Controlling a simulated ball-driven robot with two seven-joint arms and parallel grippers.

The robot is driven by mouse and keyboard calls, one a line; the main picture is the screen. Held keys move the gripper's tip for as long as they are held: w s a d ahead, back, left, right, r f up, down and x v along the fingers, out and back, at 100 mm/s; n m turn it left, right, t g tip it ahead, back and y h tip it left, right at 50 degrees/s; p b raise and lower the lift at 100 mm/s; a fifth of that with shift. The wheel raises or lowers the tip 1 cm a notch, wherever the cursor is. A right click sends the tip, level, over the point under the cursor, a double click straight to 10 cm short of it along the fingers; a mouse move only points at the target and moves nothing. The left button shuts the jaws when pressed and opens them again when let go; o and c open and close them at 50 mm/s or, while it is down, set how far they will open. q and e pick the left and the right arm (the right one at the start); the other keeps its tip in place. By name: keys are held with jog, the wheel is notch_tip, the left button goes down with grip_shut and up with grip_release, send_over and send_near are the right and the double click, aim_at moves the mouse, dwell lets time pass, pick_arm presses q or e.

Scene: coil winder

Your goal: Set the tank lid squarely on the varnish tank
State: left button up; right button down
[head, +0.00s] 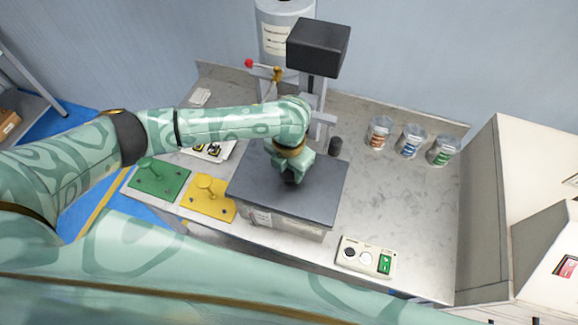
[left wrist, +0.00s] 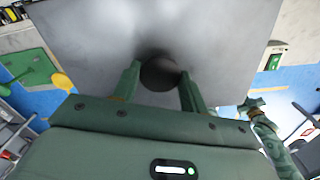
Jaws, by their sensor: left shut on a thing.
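The tank lid (head: 318,200) is a flat dark grey plate that lies over the varnish tank (head: 283,225), a grey box with a label on its front. In the head view the lid covers the tank's top; I cannot tell whether it rests on the rim or hangs just above it. My left gripper (head: 292,177) points down at the middle of the lid. In the left wrist view its fingers (left wrist: 160,88) are on both sides of the dark round knob (left wrist: 158,74), shut on it. The lid (left wrist: 215,40) fills much of that view. My right gripper (left wrist: 250,107) seems to show small beyond the lid's edge.
Green (head: 160,178) and yellow (head: 210,207) plates with knobs lie left of the tank. A control box (head: 366,257) with a green switch is at the front right. Several jars (head: 411,141) stand at the back right. A black-headed stand (head: 318,48) rises behind. The right worktop is clear.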

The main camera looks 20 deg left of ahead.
pick_arm(q)
jog(key=shift+f, duration=0.55)
jog(key=o, duration=1.4)
notch_tip(320, 180, up, 16)
jog(key=p, duration=0.3)
jog(key=shift+r, duration=0.15)
jog(key=shift+s, duration=0.1)
